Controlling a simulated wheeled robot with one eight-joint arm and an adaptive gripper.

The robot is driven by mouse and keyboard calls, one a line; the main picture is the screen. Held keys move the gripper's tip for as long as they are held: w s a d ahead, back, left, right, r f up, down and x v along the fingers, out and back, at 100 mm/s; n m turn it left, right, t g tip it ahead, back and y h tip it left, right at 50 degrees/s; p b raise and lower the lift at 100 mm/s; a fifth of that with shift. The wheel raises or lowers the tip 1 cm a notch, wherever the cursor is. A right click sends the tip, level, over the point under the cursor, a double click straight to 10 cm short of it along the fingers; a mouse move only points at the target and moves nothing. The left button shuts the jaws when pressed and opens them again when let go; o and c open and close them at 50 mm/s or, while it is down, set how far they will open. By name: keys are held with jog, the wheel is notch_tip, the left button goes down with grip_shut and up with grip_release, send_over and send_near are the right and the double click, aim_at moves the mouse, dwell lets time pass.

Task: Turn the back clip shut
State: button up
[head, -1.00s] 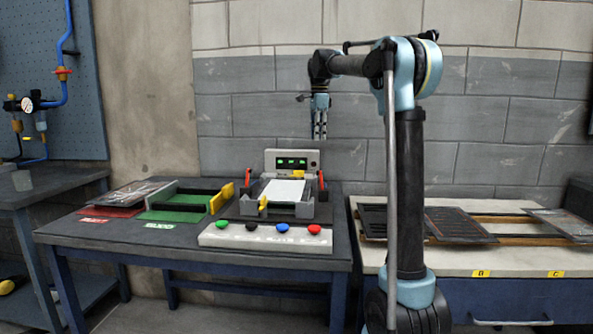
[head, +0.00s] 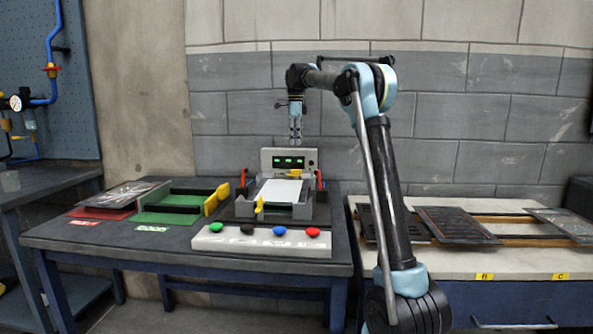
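The fixture (head: 246,208) stands on the dark table with a white sheet (head: 281,191) lying in it. A small yellow back clip (head: 296,174) shows at the sheet's far edge, just below the display. Its exact turn is too small to tell. A second yellow clip (head: 259,207) is at the fixture's front left. My gripper (head: 296,141) points down above the back of the fixture, in front of the wall in the picture. Its two thin fingers are a little apart with nothing between them. It is clear of the back clip.
A display box (head: 290,160) with green lights stands behind the fixture, with red levers (head: 243,178) at the sides. A button panel (head: 262,240) lies in front. Green (head: 166,218) and red (head: 100,213) trays are left. Dark panels (head: 457,225) lie on the right bench.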

aim_at(296, 173)
notch_tip(296, 173, down, 13)
jog(key=shift+f, duration=0.1)
dwell(0.4)
grip_shut()
